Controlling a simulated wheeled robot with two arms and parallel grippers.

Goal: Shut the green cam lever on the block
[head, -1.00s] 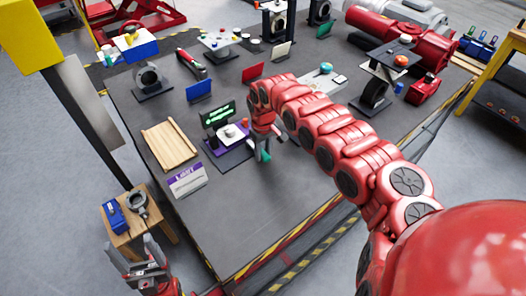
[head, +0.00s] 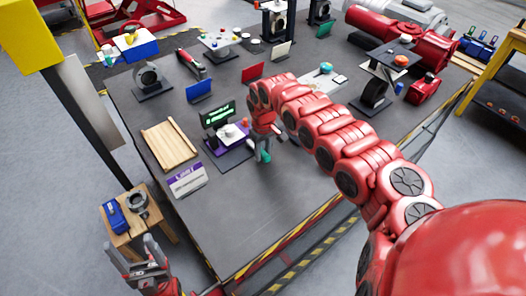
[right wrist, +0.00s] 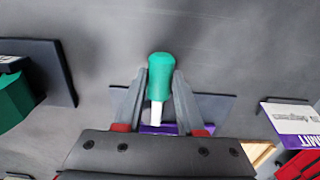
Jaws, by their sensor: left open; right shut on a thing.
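The green cam lever handle (right wrist: 160,68) has a white stem and shows in the right wrist view between the fingers of my right gripper (right wrist: 160,92), which is shut on it. In the head view my right gripper (head: 262,148) is at the right side of the block's purple base (head: 226,160). The green handle tip (head: 266,156) shows beside its fingers. The block itself is small and partly hidden by the gripper, so the lever's angle is hard to tell. My left gripper (head: 138,258) is open and empty, off the table's near left corner.
A screen with green text (head: 218,114) stands behind the block. A purple and white card (head: 187,179) and a wooden board (head: 170,145) are to its left. A wooden stool (head: 128,236) is near my left gripper. The table's front area is clear.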

